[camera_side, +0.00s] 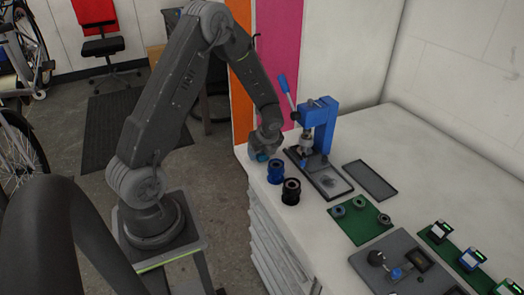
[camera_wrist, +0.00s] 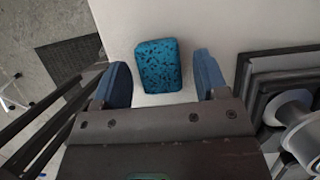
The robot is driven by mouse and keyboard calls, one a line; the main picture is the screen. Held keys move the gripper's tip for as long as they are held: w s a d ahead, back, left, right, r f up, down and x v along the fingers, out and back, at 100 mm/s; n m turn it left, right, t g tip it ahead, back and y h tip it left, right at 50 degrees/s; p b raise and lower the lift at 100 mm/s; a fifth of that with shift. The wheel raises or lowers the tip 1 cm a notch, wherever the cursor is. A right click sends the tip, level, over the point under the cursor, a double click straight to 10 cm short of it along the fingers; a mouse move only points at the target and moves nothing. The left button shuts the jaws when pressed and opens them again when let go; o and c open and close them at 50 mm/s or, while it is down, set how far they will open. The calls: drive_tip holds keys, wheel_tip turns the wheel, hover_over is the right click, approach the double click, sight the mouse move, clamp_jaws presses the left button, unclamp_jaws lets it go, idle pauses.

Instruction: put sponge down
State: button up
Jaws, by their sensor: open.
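A blue speckled sponge (camera_wrist: 158,66) lies on the white worktop in the wrist view, close to the worktop's left edge. My gripper (camera_wrist: 162,82) is open, with one blue finger on each side of the sponge. Bare white surface shows between the sponge and each finger, so neither finger appears to touch it. In the side view my gripper (camera_side: 262,156) is low over the worktop's back left corner. A little blue shows beneath it there, and I cannot tell whether that is the sponge or a finger.
A blue lever press (camera_side: 318,125) on a dark base stands just right of my gripper. Blue and black ringed cylinders (camera_side: 291,191) stand in front. A grey flat plate (camera_side: 370,180) and a green mat (camera_side: 360,219) with small round parts lie further right. The worktop (camera_side: 430,150) is clear behind them.

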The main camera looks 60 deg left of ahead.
drive_tip(key=s+d+r+n+t+h, duration=0.15)
drive_tip(key=d+r+n, duration=0.25)
drive_tip(key=d+r, duration=0.5)
drive_tip(key=s+d+r+n+t, duration=0.1)
drive_tip(key=s+d+r+n, duration=0.3)
drive_tip(key=r, duration=0.8)
drive_tip(key=s+d+r+n+t+h, duration=0.3)
drive_tip(key=s+d+r+n, duration=0.2)
drive_tip(key=s+d+n, duration=0.5)
drive_tip(key=shift+d+r, duration=0.4)
drive_tip(key=shift+d, duration=0.3)
drive_tip(key=shift+o, duration=0.5)
